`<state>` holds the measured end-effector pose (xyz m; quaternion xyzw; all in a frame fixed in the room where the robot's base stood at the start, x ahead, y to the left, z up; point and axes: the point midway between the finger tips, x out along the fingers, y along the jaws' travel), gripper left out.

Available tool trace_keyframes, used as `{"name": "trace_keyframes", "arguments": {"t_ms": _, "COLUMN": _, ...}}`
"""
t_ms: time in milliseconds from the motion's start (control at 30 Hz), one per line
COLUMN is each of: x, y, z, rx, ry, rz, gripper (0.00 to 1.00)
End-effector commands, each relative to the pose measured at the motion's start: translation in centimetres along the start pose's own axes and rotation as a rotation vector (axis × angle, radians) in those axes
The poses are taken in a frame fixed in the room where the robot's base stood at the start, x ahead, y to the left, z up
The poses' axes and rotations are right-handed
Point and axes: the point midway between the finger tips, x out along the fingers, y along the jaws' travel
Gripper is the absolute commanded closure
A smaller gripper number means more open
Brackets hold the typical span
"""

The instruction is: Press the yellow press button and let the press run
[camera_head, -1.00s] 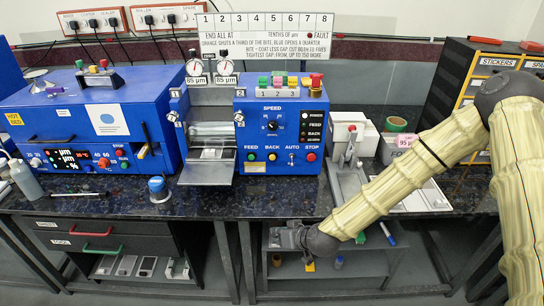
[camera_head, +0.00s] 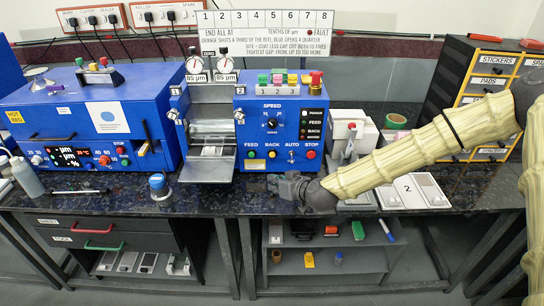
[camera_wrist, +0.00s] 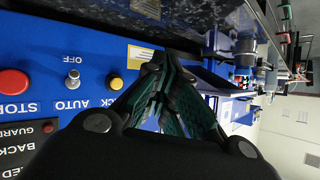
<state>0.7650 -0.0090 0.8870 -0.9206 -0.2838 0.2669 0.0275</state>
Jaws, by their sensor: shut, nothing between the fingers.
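The blue roller machine (camera_head: 240,170) stands mid-counter. Its front panel has a yellow button (camera_head: 272,155) marked BACK, between a green FEED button (camera_head: 253,155) and the AUTO switch. The yellow button also shows in the wrist view (camera_wrist: 116,83), left of my fingers.
A red STOP button (camera_head: 310,155) sits at the panel's right end. A second blue machine (camera_head: 90,125) stands left. Trays (camera_head: 425,189) lie right, near my arm. A lower shelf (camera_head: 350,262) holds small items.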

Motion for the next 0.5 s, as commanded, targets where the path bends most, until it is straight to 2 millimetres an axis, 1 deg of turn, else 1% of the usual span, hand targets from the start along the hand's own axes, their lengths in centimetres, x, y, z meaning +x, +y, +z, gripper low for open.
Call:
{"name": "trace_keyframes", "arguments": {"t_ms": 167, "x": 1.0, "y": 0.7, "z": -0.6, "rx": 0.000, "ry": 0.001, "rz": 0.002, "gripper": 1.00}}
{"name": "trace_keyframes", "arguments": {"t_ms": 500, "x": 3.6, "y": 2.7, "z": -2.5, "rx": 0.001, "ry": 0.001, "rz": 0.001, "gripper": 1.00}}
